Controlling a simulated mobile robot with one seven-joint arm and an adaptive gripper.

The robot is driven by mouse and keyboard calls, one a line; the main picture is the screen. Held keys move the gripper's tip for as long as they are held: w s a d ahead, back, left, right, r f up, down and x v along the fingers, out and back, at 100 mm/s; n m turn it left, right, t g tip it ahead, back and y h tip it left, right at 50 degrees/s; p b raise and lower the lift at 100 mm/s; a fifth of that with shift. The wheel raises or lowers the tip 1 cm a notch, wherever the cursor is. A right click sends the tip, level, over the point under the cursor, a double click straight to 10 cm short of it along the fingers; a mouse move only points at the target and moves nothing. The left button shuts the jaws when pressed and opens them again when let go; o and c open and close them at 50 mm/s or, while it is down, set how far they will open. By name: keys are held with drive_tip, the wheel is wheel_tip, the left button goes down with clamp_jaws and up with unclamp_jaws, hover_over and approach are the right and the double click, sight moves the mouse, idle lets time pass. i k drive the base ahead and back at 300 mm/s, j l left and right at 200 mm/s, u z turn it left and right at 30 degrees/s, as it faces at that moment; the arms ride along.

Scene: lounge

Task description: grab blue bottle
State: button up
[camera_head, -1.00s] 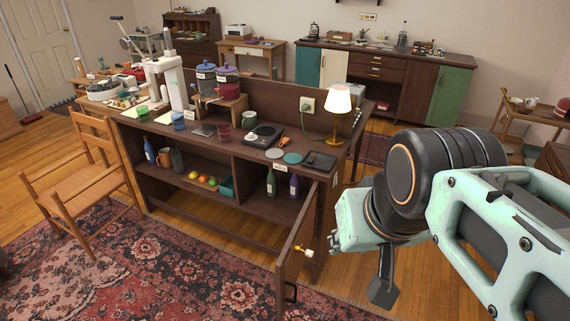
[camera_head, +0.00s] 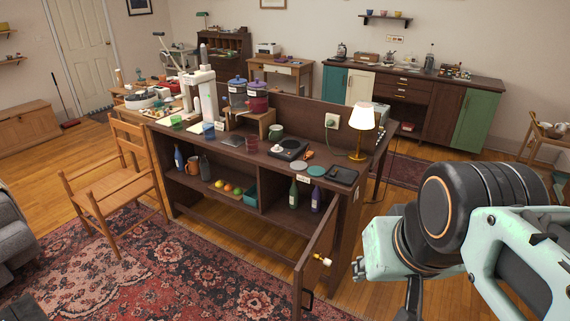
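A blue bottle (camera_head: 179,159) stands upright on the lower shelf of the dark wooden desk, at its left end. A bottle that looks purple-blue (camera_head: 315,200) stands at the right end of the same shelf, next to a green bottle (camera_head: 293,194). My arm fills the lower right of the picture, well to the right of the desk. A dark part of my gripper (camera_head: 412,298) shows under the wrist at the bottom edge. Its fingers are mostly hidden or cut off, and I see no object on it.
A cabinet door (camera_head: 316,262) of the desk hangs open toward the front. A wooden chair (camera_head: 112,170) stands at the left by the desk. The patterned rug (camera_head: 190,265) in front is open floor.

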sight(179, 159)
drive_tip(key=i+j+u, duration=0.65)
drive_tip(key=i, duration=0.15)
drive_tip(key=i+j+u, duration=0.15)
drive_tip(key=i+u, duration=0.15)
drive_tip(key=i, duration=0.15)
drive_tip(key=i+u, duration=0.3)
drive_tip(key=i, duration=0.15)
drive_tip(key=i+j, duration=0.1)
drive_tip(key=i, duration=0.5)
drive_tip(key=i+z, duration=0.15)
drive_tip(key=i, duration=0.45)
drive_tip(key=i+j+z, duration=0.15)
drive_tip(key=i+z, duration=0.2)
drive_tip(key=i+j+z, duration=0.3)
drive_tip(key=i, duration=0.2)
